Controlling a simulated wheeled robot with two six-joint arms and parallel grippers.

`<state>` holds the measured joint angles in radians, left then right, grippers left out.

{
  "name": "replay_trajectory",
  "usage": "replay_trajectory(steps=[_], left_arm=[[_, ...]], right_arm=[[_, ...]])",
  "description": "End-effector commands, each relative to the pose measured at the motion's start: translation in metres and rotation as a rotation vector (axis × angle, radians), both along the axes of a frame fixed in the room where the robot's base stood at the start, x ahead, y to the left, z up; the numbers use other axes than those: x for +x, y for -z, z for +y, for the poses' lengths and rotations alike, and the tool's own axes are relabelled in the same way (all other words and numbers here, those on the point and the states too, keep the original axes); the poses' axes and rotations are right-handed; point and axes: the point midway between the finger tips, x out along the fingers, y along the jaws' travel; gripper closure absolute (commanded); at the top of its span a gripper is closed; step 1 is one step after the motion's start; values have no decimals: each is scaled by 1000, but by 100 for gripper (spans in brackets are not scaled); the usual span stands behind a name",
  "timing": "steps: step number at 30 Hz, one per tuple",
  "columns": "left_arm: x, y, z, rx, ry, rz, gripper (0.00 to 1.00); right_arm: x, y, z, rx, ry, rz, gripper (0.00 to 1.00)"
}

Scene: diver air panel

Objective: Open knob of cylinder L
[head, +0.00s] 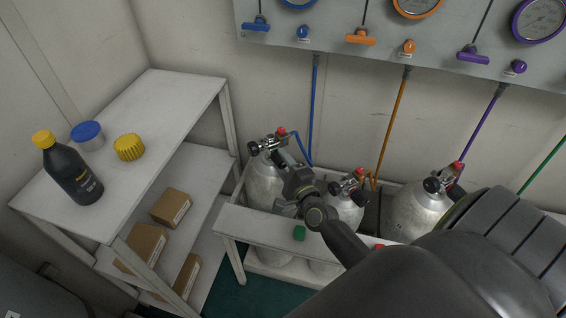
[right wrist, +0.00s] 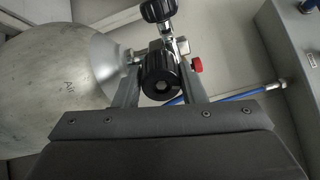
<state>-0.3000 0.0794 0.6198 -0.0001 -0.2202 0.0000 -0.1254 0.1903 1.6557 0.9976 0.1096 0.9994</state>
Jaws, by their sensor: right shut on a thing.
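The leftmost grey gas cylinder (head: 262,178) stands in the rack under the panel, with a metal valve, a black knob (head: 254,149) and a small red part on top. My right gripper (head: 281,160) reaches this valve from the front right and hides part of it. In the right wrist view, the two fingers of my right gripper (right wrist: 160,88) are on either side of a ribbed black knob (right wrist: 161,75), shut on it. A second black knob (right wrist: 157,10) shows beyond it on the same valve, next to the cylinder (right wrist: 60,85). My left gripper is not in view.
A middle cylinder (head: 345,208) and a right cylinder (head: 413,213) stand in the same rack (head: 260,222). A blue hose (head: 314,110) runs from the panel (head: 350,58) to the left valve. A shelf (head: 160,92) with a black bottle (head: 70,172) stands at left.

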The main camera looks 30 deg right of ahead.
Motion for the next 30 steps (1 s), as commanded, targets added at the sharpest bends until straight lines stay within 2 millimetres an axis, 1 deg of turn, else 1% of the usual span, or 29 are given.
replay_trajectory(steps=[17,30], left_arm=[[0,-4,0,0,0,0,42],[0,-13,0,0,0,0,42]], right_arm=[[-1,1,-1,-545,0,48,86],[-1,1,-1,-962,-2,82,86]])
